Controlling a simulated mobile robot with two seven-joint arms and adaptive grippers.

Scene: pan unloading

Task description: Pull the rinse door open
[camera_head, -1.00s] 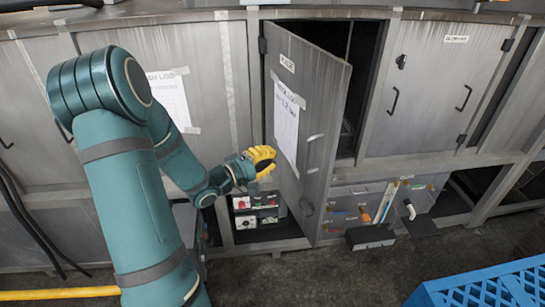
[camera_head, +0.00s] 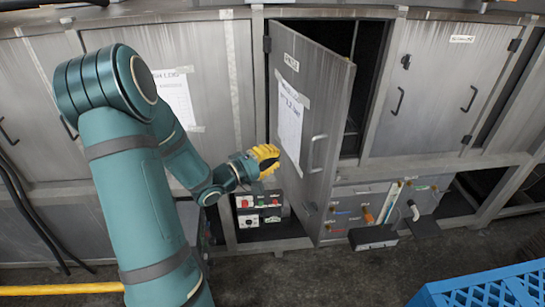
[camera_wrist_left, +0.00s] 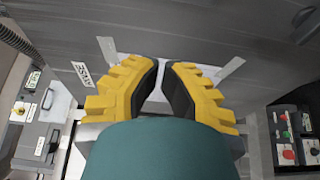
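The grey rinse door (camera_head: 318,95) stands partly open, hinged on its left side, with its free edge swung out toward me. A dark gap shows behind it. Its bar handle (camera_head: 316,153) is near the free edge, and a taped paper sheet (camera_head: 290,122) is on its face. My left gripper (camera_head: 276,157) has yellow fingers and is in front of the door's hinge side, left of the handle and apart from it. In the left wrist view the fingers (camera_wrist_left: 164,66) have a narrow gap between them with nothing held; the sheet shows behind. My right gripper is not in view.
A closed cabinet door (camera_head: 435,90) is on the right. Below are a button box (camera_head: 259,208) and a panel with pipes (camera_head: 365,210). A blue crate (camera_head: 490,293) is at the lower right. A yellow hose (camera_head: 60,290) lies at the lower left.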

